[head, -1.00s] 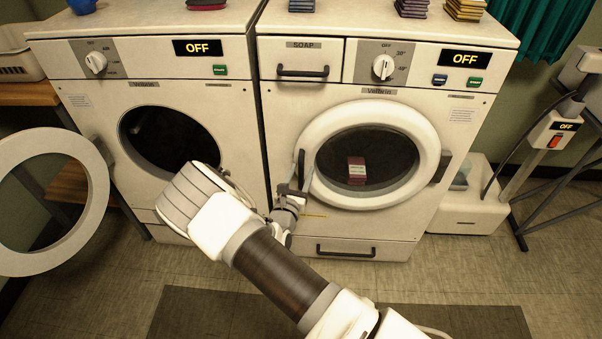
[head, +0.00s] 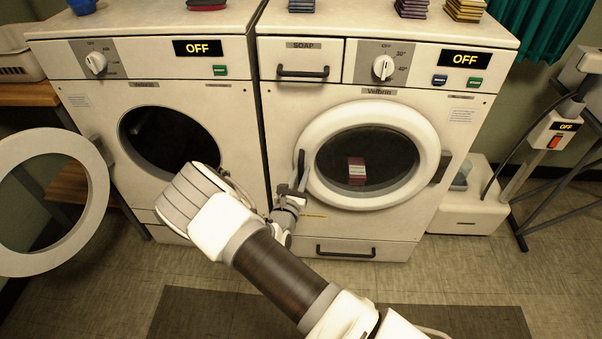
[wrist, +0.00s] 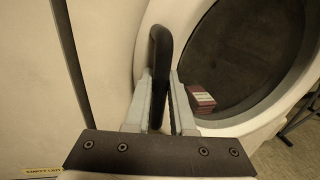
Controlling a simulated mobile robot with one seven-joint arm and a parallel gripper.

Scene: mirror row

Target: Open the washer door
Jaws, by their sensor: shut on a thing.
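The washer (head: 390,88) is the right-hand machine, with a soap drawer and an OFF display. Its round white door (head: 425,130) has a dark glass window and hinges on the right. The door looks almost flush with the front; I cannot tell if there is a small gap at its left edge. The dark door handle (wrist: 161,45) is upright on the door's left side. My gripper (wrist: 164,80) is shut on the handle, one finger on each side. In the head view, my gripper (head: 290,190) is at the door's left edge, partly hidden by my wrist.
The left machine (head: 120,95) has its round door (head: 50,255) swung wide open to the left. A dark red box (head: 356,171) shows through the washer window. A white unit (head: 470,215) and a metal stand (head: 535,215) are at the right. The floor in front is mostly clear.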

